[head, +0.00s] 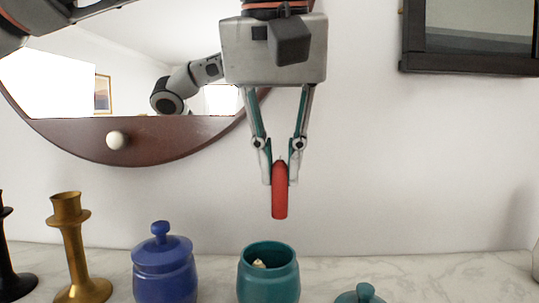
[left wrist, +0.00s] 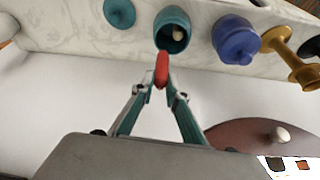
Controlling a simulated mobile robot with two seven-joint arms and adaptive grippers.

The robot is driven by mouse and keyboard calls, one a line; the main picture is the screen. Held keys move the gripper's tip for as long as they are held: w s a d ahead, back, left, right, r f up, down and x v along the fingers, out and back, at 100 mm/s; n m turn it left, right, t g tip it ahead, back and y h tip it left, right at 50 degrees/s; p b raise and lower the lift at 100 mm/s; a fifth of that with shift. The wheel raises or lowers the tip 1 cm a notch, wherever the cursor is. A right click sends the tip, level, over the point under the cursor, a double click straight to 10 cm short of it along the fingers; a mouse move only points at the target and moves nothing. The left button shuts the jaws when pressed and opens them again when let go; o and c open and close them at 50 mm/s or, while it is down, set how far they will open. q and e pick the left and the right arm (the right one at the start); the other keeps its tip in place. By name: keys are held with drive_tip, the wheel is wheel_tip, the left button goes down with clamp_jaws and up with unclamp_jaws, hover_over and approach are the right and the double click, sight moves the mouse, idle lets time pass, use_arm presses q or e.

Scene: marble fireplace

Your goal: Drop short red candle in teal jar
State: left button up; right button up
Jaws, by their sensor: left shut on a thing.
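A short red candle (head: 279,196) hangs upright between the fingertips of my left gripper (head: 280,172), which is shut on its upper end. The candle also shows in the left wrist view (left wrist: 162,70). The teal jar (head: 268,279) stands open on the marble mantel, below the candle and slightly left of it in the head view. A small cream-coloured thing (head: 258,264) lies inside the jar; it also shows in the left wrist view (left wrist: 178,34). The candle is apart from the jar. My right gripper is not in view.
A lidded blue jar (head: 165,269) stands left of the teal jar, with a brass candlestick (head: 73,245) and a dark candlestick (head: 12,265) farther left. A teal lid (head: 360,294) lies to the right on the mantel (head: 440,277). A round mirror hangs behind.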

sight(278, 200)
use_arm(q)
drive_tip(key=shift+f, duration=3.75)
drive_tip(key=o, duration=1.4)
drive_tip(key=shift+r, duration=0.1)
drive_tip(key=shift+r, duration=3.9)
